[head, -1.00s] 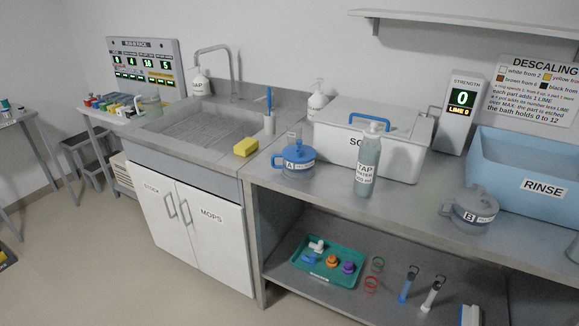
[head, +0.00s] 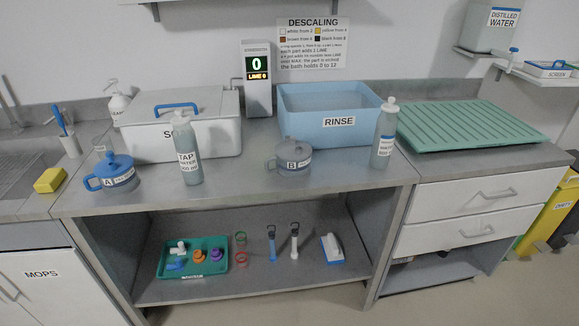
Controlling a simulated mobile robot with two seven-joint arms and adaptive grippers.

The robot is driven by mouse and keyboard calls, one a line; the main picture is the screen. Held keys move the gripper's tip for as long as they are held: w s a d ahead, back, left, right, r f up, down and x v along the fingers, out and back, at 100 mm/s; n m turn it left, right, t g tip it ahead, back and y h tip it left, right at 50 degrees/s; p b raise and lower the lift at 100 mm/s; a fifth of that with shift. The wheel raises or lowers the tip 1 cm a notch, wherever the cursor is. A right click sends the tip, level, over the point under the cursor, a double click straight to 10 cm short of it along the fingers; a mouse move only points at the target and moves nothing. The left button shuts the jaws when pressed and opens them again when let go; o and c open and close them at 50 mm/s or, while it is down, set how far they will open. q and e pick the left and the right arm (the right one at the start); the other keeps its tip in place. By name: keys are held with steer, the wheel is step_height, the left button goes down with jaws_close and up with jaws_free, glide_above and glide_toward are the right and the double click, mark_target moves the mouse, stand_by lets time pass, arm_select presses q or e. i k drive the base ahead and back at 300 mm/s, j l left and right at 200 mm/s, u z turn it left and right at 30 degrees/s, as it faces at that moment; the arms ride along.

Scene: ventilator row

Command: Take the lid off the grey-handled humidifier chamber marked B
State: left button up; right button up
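The grey-handled humidifier chamber marked B (head: 292,159) stands upright on the steel counter (head: 235,181), in front of the blue RINSE tub. Its grey lid (head: 293,144) is on it, with a knob on top, and its grey handle (head: 272,163) points left. A similar chamber marked A (head: 113,174), with a blue lid and handle, stands farther left on the counter. Neither of my grippers shows in the head view.
A TAP water bottle (head: 186,150) and a white lidded box (head: 180,127) stand left of chamber B. The RINSE tub (head: 330,103) is behind it, and another bottle (head: 384,136) stands to its right. A green ribbed drying mat (head: 470,127) lies farther right. The counter's front strip is clear.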

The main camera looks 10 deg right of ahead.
mark_target(291, 150)
steer(key=l, duration=2.05)
